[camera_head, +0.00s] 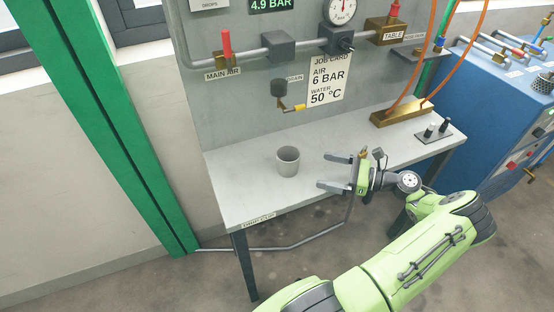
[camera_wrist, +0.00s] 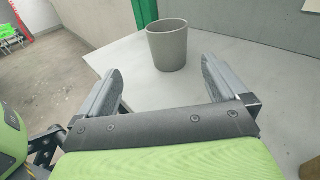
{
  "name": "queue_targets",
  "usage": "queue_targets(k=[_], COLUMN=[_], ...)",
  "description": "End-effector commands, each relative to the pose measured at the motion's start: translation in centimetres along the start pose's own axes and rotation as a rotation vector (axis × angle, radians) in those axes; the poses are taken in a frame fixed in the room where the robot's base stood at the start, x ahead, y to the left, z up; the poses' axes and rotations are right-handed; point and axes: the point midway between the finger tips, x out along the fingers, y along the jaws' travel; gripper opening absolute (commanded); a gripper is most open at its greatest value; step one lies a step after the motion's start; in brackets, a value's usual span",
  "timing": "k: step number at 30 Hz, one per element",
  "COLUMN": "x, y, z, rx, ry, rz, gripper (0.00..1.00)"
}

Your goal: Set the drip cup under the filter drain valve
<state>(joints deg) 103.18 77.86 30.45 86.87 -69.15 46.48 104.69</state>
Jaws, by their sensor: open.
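The drip cup (camera_head: 288,161) is a plain grey open-topped cup standing upright on the bench (camera_head: 250,200). The filter drain valve (camera_head: 297,107) is a small brass fitting with a yellow end below the dark filter bowl (camera_head: 278,88) on the back panel. The cup stands below it and nearer the bench front; the exact offset is hard to tell. My gripper (camera_head: 326,172) is open and empty, just right of the cup, fingers pointing at it. In the wrist view the cup (camera_wrist: 167,46) stands beyond the fingertips, between their lines, not touching them.
A brass manifold (camera_head: 402,112) with orange hoses sits at the bench's back right. A small black plate with two fittings (camera_head: 434,134) lies at the right end. A blue machine (camera_head: 500,90) stands further right. The bench left of the cup is clear.

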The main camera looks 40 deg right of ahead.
Motion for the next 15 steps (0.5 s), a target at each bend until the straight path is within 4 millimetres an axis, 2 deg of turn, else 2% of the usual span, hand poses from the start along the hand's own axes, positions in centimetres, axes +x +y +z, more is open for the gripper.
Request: queue_targets(k=[1,3,5,15], x=[-1.2,-1.9,-1.5,6.7], y=[-0.2,-0.3,-0.4,-0.8], z=[-0.4,-0.6,-0.5,-0.1], rx=[0.025,0.046,0.052,0.051], ry=[-0.037,-0.066,-0.074,-0.069], rz=[-0.039,-0.065,-0.068,-0.063], gripper=[1.0,1.0,1.0,1.0])
